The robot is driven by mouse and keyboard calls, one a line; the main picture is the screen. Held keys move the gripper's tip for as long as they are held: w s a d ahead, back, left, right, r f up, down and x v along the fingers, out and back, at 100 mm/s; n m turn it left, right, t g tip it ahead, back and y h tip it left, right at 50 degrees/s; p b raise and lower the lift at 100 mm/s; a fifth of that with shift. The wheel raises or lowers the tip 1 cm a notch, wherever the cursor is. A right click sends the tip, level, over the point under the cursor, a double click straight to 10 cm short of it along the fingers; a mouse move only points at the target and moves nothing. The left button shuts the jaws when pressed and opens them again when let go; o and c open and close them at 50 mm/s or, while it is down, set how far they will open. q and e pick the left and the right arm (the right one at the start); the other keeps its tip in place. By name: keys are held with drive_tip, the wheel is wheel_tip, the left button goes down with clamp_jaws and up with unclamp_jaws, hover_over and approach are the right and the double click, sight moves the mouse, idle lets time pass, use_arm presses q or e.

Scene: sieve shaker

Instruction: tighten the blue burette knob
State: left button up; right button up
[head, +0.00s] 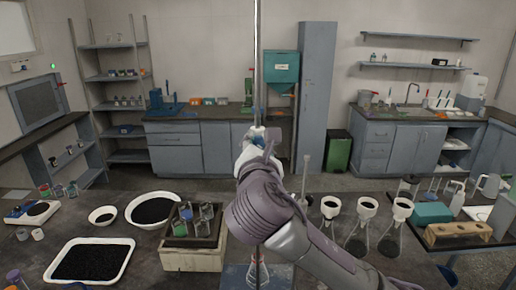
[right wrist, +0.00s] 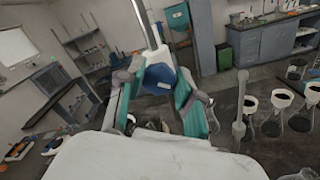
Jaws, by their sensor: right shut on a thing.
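The blue burette knob (right wrist: 158,77) shows in the right wrist view, in front of a pale upright rod or tube (right wrist: 145,22). My right gripper (right wrist: 157,84) is shut on the knob, with a teal-padded finger on each side of it. In the head view my right gripper (head: 258,137) is at the tall thin upright (head: 257,55), and my own wrist and arm hide most of the knob and the stand's lower part. A flask with reddish contents (head: 259,274) shows low under my arm. My left gripper is not in view.
Flasks with funnels (head: 366,212) stand right of my arm. A wooden box of bottles (head: 193,258) stands to its left. A white tray of black grains (head: 90,262) and a round bowl (head: 153,208) are farther left. A wooden rack (head: 455,235) is at right.

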drive_tip(key=m+b, duration=0.2)
drive_tip(key=m, duration=0.9)
drive_tip(key=shift+f+b, duration=0.2)
drive_tip(key=shift+b, duration=0.2)
drive_tip(key=o, duration=1.2)
drive_tip(key=shift+d, duration=0.1)
drive_tip(key=shift+c, duration=0.2)
drive_tip(key=shift+s, duration=0.2)
drive_tip(key=s, duration=1.1)
drive_tip(key=shift+s, duration=0.3)
